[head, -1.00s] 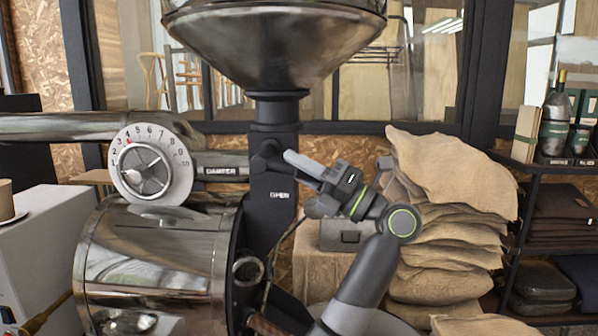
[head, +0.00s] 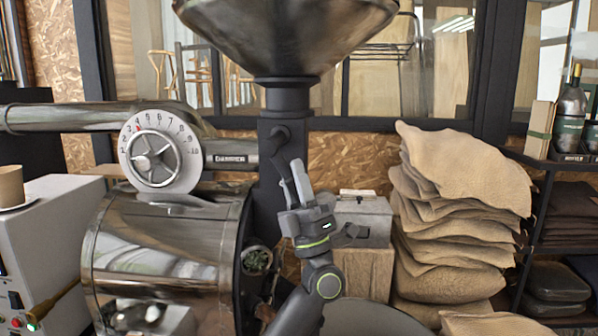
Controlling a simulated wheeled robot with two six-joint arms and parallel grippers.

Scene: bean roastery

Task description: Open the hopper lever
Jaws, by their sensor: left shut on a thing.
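The metal hopper (head: 285,35) hangs over a dark neck (head: 288,97) at the top middle of the head view. A dark lever pivot (head: 280,135) sits on the column below the neck, and the lever points down from it. My left gripper (head: 294,175) comes up from below and is shut on the hopper lever, just below the pivot. Its light grey fingers and wrist hide most of the lever and the column face behind. My right gripper is not in view.
The roaster drum (head: 160,255) and the round damper dial (head: 155,152) stand close on the left. A grey metal box (head: 362,215) on a wooden block and stacked burlap sacks (head: 455,210) are on the right. A shelf (head: 540,200) stands far right.

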